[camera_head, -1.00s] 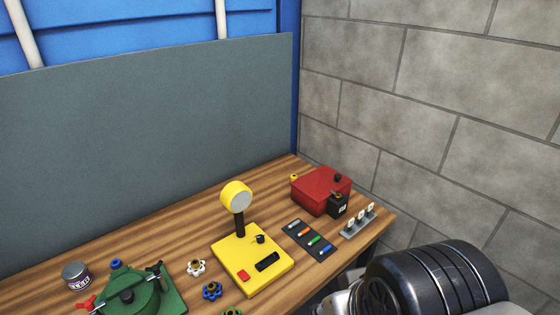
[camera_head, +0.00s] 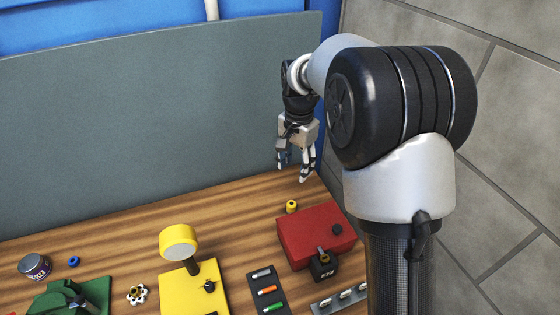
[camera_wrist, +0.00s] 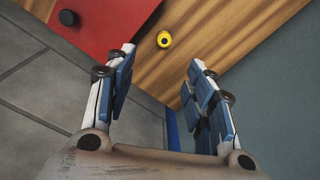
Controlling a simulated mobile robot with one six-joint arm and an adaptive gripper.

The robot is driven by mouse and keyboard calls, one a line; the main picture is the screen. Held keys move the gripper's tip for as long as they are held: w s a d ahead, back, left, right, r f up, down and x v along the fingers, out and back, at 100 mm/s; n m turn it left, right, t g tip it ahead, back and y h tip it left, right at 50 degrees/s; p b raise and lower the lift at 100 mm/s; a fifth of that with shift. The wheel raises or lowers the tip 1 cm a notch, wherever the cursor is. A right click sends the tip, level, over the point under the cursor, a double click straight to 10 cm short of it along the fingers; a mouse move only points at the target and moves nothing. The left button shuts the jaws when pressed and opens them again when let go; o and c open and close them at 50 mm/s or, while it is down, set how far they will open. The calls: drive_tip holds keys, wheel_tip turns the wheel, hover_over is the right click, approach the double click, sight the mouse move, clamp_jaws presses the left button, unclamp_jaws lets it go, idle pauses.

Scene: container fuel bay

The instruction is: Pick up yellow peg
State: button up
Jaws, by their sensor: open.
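The yellow peg (camera_head: 291,206) is a small short cylinder with a dark top. It stands on the wooden bench just behind the red box. In the wrist view the yellow peg (camera_wrist: 164,40) shows beyond my fingertips, roughly between their lines. My gripper (camera_head: 296,172) hangs above the back of the bench near the grey panel, pointing down. My gripper (camera_wrist: 162,60) is open and empty, with its two blue-padded fingers well apart. The peg is apart from the fingers.
The red box (camera_head: 318,234) stands close in front of the peg, with a small black block (camera_head: 323,266) before it. A yellow device with a round head (camera_head: 179,242) and a dark tray (camera_head: 267,290) of coloured pieces lie to the left. The grey panel (camera_head: 150,130) rises behind the bench.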

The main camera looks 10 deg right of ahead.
wheel_tip(320, 180, down, 4)
drive_tip(key=w+m, duration=0.1)
drive_tip(key=w, duration=0.1)
drive_tip(key=b, duration=0.3)
hover_over(292, 203)
drive_tip(key=f, duration=1)
drive_tip(key=shift+s+a+f, duration=0.15)
drive_tip(key=shift+a+f, duration=0.05)
drive_tip(key=shift+f, duration=0.2)
drive_tip(key=shift+d+f+b, duration=0.15)
drive_tip(key=shift+f+b, duration=0.7)
drive_tip(key=shift+f, duration=2.15)
drive_tip(key=c, duration=1.1)
drive_tip(key=shift+r, duration=0.1)
drive_tip(key=shift+c, duration=0.2)
